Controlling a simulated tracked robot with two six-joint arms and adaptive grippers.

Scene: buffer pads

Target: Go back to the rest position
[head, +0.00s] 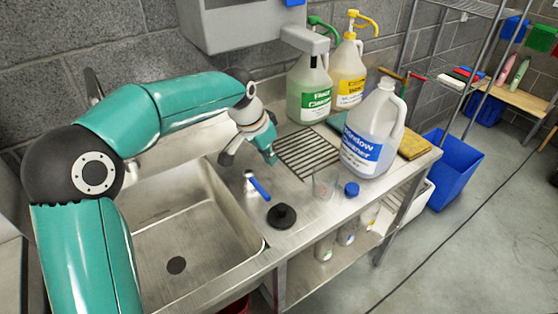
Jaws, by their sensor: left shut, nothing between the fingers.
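My teal left arm comes in from the left and reaches over the steel sink. My left gripper (271,159) points down near the sink's back right corner, just left of the slatted drain grid (308,152). It is shut with nothing seen between its fingers; the fingertips are small and partly hard to make out. My right gripper is not in view.
The sink basin (180,215) is empty. On the counter are a blue-handled tool (257,187), a black round stopper (282,215), a clear cup (324,184), a blue cap (351,189) and a window cleaner jug (370,133). Two pump jugs (309,88) (350,75) stand behind.

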